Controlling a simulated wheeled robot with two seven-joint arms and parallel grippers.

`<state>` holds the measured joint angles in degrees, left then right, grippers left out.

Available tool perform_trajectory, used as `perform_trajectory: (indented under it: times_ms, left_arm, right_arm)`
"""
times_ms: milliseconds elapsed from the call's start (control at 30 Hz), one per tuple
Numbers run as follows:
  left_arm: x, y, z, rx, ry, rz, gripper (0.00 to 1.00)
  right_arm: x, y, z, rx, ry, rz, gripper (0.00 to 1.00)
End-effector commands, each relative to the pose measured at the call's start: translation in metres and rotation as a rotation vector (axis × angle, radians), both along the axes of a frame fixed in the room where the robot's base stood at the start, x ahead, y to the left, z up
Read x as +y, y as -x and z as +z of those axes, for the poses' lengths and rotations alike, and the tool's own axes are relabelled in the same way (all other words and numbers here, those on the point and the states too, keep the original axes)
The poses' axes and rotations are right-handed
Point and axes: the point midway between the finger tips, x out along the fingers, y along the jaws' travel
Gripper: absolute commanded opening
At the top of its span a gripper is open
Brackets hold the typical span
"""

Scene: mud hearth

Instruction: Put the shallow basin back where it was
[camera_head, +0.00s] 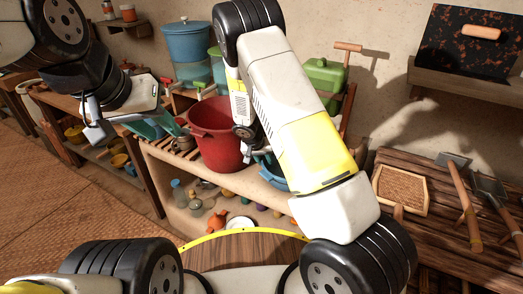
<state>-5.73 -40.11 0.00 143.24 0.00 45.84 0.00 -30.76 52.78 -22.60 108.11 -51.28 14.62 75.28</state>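A blue basin (273,174) stands on the bench just right of the red bucket, mostly hidden behind my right arm. A teal shallow vessel (148,129) lies at the left end of the bench, partly behind my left gripper. I cannot tell for certain which of the two is the shallow basin. My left gripper (98,132) hangs in front of the left shelf, left of the teal vessel; its finger gap is unclear. My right gripper (246,150) points down between the red bucket and the blue basin, its fingertips largely hidden by its own arm.
A red bucket (214,139) stands mid-bench, with a blue water container (187,45) and a green canister (325,76) behind. Small pots and fruit fill the shelf below. A slatted table (425,215) at right holds a woven tray (401,189) and tools.

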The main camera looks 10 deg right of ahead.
Motion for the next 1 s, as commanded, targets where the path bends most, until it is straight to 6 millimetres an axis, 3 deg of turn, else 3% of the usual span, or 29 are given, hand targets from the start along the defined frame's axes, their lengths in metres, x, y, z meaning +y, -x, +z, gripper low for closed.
perform_trajectory:
  times_ms: [200, 567, 667, 767, 1000]
  left_arm:
    - [0.0, 0.0, 0.0, 0.0, 0.0, 0.0, 0.36]
    - [0.0, 0.0, 0.0, 0.0, 0.0, 0.0, 0.36]
    - [0.0, 0.0, 0.0, 0.0, 0.0, 0.0, 0.36]
    - [0.0, 0.0, 0.0, 0.0, 0.0, 0.0, 0.36]
    - [0.0, 0.0, 0.0, 0.0, 0.0, 0.0, 0.36]
  right_arm:
    - [0.014, 0.016, 0.045, -0.003, -0.002, 0.002, 0.25]
    - [0.017, 0.03, 0.087, -0.002, -0.014, -0.006, 0.25]
    - [0.009, 0.038, 0.115, -0.002, -0.05, -0.019, 0.25]
    - [-0.006, 0.054, 0.156, -0.001, -0.101, -0.027, 0.25]
    - [-0.038, 0.119, 0.251, -0.014, -0.229, 0.01, 0.25]
